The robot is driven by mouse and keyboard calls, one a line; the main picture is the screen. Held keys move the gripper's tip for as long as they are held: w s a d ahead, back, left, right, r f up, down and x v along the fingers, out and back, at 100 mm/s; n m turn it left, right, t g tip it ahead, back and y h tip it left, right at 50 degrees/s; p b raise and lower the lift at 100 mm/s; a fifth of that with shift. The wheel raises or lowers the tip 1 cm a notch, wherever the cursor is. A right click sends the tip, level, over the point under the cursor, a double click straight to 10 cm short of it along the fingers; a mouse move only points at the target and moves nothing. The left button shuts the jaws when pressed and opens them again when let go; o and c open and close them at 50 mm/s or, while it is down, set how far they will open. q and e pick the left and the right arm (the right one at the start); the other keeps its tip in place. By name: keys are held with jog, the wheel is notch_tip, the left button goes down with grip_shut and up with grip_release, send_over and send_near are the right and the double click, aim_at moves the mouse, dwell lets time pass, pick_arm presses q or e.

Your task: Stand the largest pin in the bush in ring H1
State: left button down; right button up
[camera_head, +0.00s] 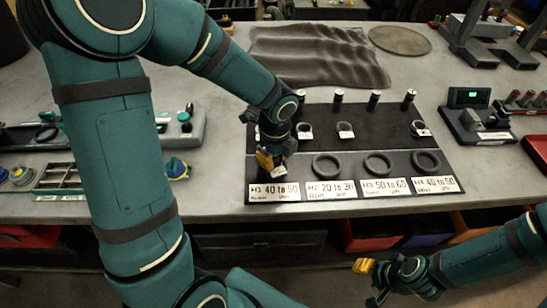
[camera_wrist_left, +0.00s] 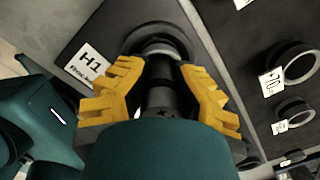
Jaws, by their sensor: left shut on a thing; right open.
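My left gripper (camera_head: 268,160) is over the H1 place at the left end of the dark board. In the left wrist view its yellow fingers (camera_wrist_left: 158,95) are shut on a dark cylindrical pin (camera_wrist_left: 160,98). The pin's far end is at ring H1 (camera_wrist_left: 163,32), beside the H1 label (camera_wrist_left: 90,62). A round rim, perhaps the bush, shows inside the ring; I cannot tell whether the pin has entered it. In the head view my gripper and arm hide ring H1. My right gripper (camera_head: 367,280) is open and empty, low at the right, off the bench.
Rings H2 (camera_head: 326,175), H3 (camera_head: 378,174) and H4 (camera_head: 426,171) lie along the board's front. Tagged bushes (camera_head: 345,130) sit behind them. Several pins (camera_head: 375,99) stand at the back edge. A gauge with a green screen (camera_head: 468,97) stands to the right.

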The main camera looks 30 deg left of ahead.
pick_arm(q)
jog(key=shift+s+f, duration=0.4)
jog(key=shift+f, duration=0.2)
jog(key=c, duration=0.9)
grip_release()
jog(key=shift+o, duration=0.2)
jog(key=shift+w+f, duration=0.1)
jog(key=shift+w, duration=0.15)
jog(key=shift+r, duration=0.3)
jog(key=shift+w+r, duration=0.1)
jog(key=shift+r, duration=0.2)
jog(key=r, duration=1.1)
jog(key=shift+d+r, duration=0.15)
jog(key=shift+d, duration=0.1)
jog(key=shift+s, duration=0.2)
